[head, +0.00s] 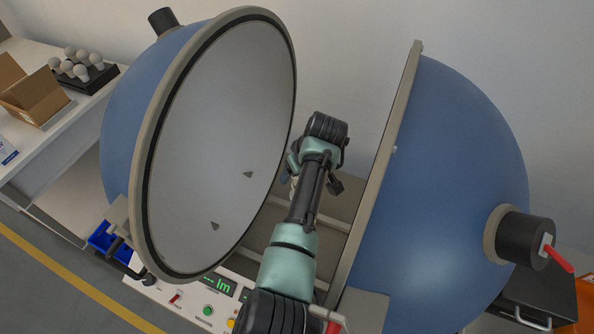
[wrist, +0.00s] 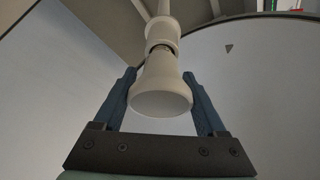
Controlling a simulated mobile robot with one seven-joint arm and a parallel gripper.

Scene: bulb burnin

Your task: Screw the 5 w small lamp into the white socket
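In the wrist view, a pale, cone-shaped lamp (wrist: 160,90) with a wide flat face sits between the two blue fingers of my gripper (wrist: 160,84). The fingers lie against both sides of the lamp. Its narrow end meets a white socket (wrist: 162,28) on a thin pale post, with a short dark, metallic band showing at the joint. I cannot tell how deep the lamp's base sits in the socket. The lamp and socket look in line. No wattage marking is readable. In the head view, my arm hides most of the gripper, lamp and socket between the sphere halves.
Two large blue half-spheres, left (head: 125,130) and right (head: 450,190), stand open around my arm. A control panel (head: 190,300) with a green lm display (head: 218,284) is in front. Several bulbs stand in a black rack (head: 88,78) beside an open cardboard box (head: 38,98) at left.

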